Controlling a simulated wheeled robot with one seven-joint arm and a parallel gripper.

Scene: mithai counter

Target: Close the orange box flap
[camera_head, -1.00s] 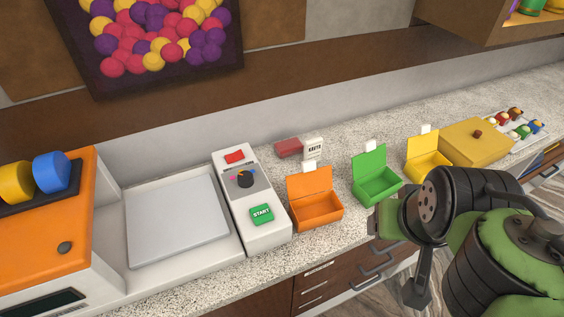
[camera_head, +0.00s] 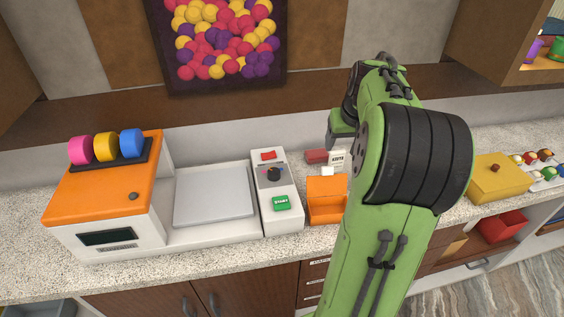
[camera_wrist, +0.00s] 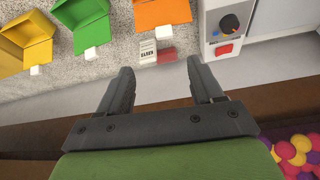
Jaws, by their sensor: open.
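The orange box (camera_head: 326,208) stands on the counter beside the white control panel in the head view. Its flap (camera_head: 327,188) is raised at the back, so the box is open. In the wrist view the orange box (camera_wrist: 160,14) shows at the top centre, partly cut off by the frame edge. My gripper (camera_wrist: 162,78) is open and empty in the wrist view, with its fingers apart. It points toward the counter's back, near the small card and red block, apart from the orange box.
A green box (camera_wrist: 88,28) and a yellow box (camera_wrist: 27,40) stand open beside the orange one. A white card (camera_head: 337,160) and a red block (camera_head: 316,156) lie behind it. The control panel (camera_head: 290,218) has a green START button (camera_head: 281,203). A yellow lidded box (camera_head: 497,182) stands at right.

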